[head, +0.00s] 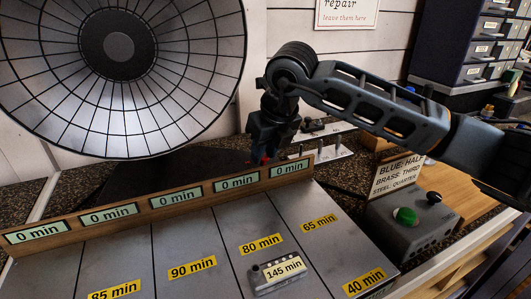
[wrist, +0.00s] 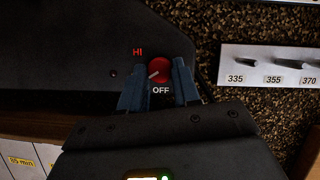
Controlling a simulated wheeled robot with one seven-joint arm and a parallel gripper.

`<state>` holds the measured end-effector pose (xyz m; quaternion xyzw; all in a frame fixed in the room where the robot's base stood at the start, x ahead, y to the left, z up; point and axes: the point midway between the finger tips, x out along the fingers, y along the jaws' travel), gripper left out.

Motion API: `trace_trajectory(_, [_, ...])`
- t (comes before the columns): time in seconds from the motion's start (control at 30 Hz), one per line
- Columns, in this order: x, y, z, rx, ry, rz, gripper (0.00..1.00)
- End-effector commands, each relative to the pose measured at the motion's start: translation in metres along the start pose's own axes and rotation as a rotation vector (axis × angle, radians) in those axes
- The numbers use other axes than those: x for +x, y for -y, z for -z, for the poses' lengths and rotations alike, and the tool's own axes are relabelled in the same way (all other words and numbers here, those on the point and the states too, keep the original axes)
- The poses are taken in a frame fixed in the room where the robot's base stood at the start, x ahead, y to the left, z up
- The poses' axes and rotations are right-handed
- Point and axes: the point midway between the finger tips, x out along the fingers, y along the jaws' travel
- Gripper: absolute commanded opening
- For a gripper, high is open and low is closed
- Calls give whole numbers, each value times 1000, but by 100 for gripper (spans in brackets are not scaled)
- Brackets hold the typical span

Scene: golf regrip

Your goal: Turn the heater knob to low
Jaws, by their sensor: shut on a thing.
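The heater knob is a round red knob (wrist: 159,69) on a dark panel (wrist: 60,50) in the wrist view. A red "HI" is printed at its upper left and a white "OFF" below it. A light pointer line on the knob runs toward its lower left. My gripper (wrist: 160,80) has its two blue-grey fingers on either side of the knob, shut on it. In the head view my gripper (head: 268,158) reaches down behind the wooden rail, and only a speck of red shows at its tips. The large round heater dish (head: 118,44) stands at the left. No "low" mark is readable.
A wooden rail (head: 130,227) with several "0 min" displays runs in front of the gripper. A grey box with a green button (head: 404,215) stands at the right. A pale holder with numbered pegs (wrist: 270,66) lies right of the knob.

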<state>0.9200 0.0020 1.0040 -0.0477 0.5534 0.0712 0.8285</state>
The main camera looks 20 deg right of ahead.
Motion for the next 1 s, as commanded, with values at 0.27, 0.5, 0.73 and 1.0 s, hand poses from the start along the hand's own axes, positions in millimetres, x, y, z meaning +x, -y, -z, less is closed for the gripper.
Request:
trace_trajectory(0.27, [0,0,0,37,1,15,1])
trace_trajectory(0.5, [-1,0,0,39,1,16,1])
trace_trajectory(0.73, [0,0,0,38,1,16,43])
trace_trajectory(1.0, [0,0,0,38,0,16,56])
